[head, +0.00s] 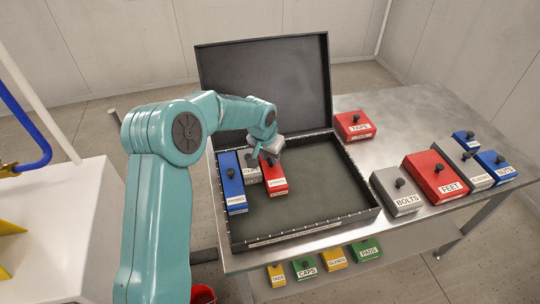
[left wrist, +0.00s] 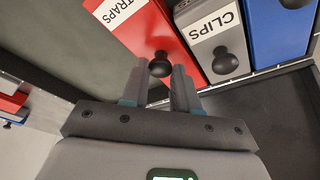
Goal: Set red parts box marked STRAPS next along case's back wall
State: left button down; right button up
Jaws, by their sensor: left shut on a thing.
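The red parts box marked STRAPS (head: 277,182) is inside the open black case (head: 328,222), just right of the grey box marked CLIPS (head: 252,177). In the left wrist view the red box (left wrist: 138,35) shows its black knob (left wrist: 160,66). My left gripper (head: 269,153) is above the box's back part; in its wrist view the fingers (left wrist: 171,72) are shut on the knob. I cannot tell whether the box rests on the case floor. The grey box (left wrist: 213,40) lies close beside it. My right gripper is not in view.
A blue box (head: 232,182) stands left of the grey one in the case. The case floor to the right is clear. The raised lid (head: 265,85) stands behind. A red TAPE box (head: 353,125) and several other boxes stand on the metal table (head: 395,110).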

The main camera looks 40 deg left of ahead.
pick_arm(q)
jog(key=c, duration=0.8)
grip_release()
jog(key=b+v, duration=0.1)
jog(key=v, duration=1.5)
jog(key=shift+r, duration=0.25)
